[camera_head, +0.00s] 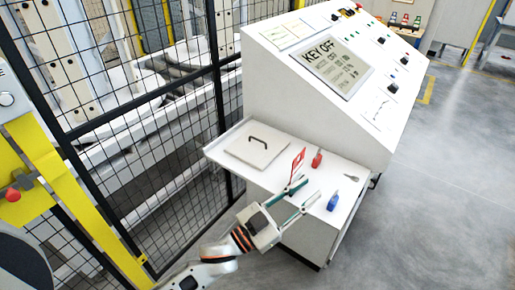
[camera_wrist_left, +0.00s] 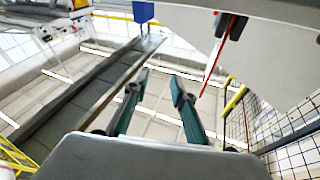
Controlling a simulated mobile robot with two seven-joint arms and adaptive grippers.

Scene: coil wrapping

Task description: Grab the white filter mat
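A flat white square with a black handle (camera_head: 258,148) lies on the left part of the console's shelf (camera_head: 222,150). It is the piece that best fits the white filter mat, but I cannot tell its material. My left gripper (camera_head: 308,191) is at the front of the shelf, to the right of the square and apart from it. Its two teal-sided fingers are spread with nothing between them. The open fingers also show in the left wrist view (camera_wrist_left: 160,88), where I cannot make out the white square. My right gripper is not in view.
A red tag (camera_head: 298,163), a red padlock (camera_head: 317,159) and a blue padlock (camera_head: 332,201) are near the left gripper. The sloped console (camera_head: 285,75) rises behind the shelf. A black mesh fence (camera_head: 190,150) stands close on the left. Open floor (camera_head: 450,180) lies to the right.

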